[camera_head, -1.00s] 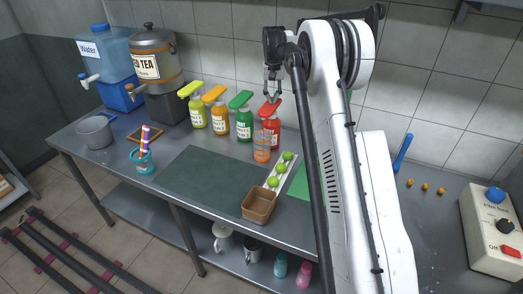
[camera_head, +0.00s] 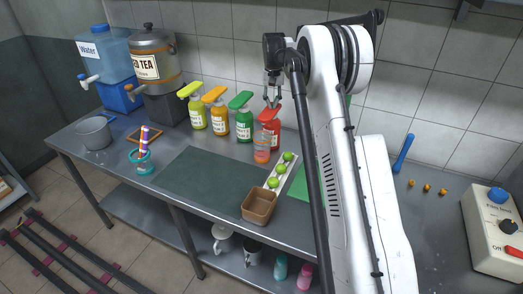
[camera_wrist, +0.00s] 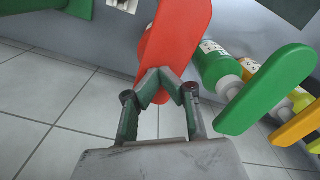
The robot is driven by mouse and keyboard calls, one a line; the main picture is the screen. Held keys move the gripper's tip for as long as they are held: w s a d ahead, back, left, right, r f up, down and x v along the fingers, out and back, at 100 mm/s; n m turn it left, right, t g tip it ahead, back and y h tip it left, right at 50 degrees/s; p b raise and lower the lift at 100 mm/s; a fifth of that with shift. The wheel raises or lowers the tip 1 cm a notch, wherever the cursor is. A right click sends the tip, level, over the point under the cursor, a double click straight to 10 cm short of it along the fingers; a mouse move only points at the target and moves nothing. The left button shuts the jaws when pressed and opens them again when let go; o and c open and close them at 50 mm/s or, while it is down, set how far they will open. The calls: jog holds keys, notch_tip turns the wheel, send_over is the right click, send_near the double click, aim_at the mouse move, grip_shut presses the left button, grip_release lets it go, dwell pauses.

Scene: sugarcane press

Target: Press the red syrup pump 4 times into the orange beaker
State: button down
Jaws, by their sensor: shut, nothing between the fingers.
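The red syrup pump bottle (camera_head: 271,131) stands at the right end of the bottle row, with its flat red pump head (camera_head: 269,114) on top. The pump head fills the upper middle of the wrist view (camera_wrist: 181,35). The orange beaker (camera_head: 262,155) stands on the counter just in front of the red bottle. My gripper (camera_head: 272,105) is shut and empty, pointing down at the red pump head. In the wrist view its closed fingertips (camera_wrist: 162,77) overlap the pump head; whether they touch it I cannot tell.
Green (camera_head: 243,125), orange (camera_head: 217,117) and yellow (camera_head: 195,109) pump bottles stand in a row to the left. A white tray with green limes (camera_head: 281,172) and a brown box (camera_head: 258,207) lie in front. The dark mat (camera_head: 208,178) is bare.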

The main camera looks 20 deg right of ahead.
jog(key=shift+r+p, duration=1.05)
jog(key=shift+r, duration=1.45)
notch_tip(320, 180, up, 6)
jog(key=p, duration=0.2)
jog(key=shift+p, duration=0.35)
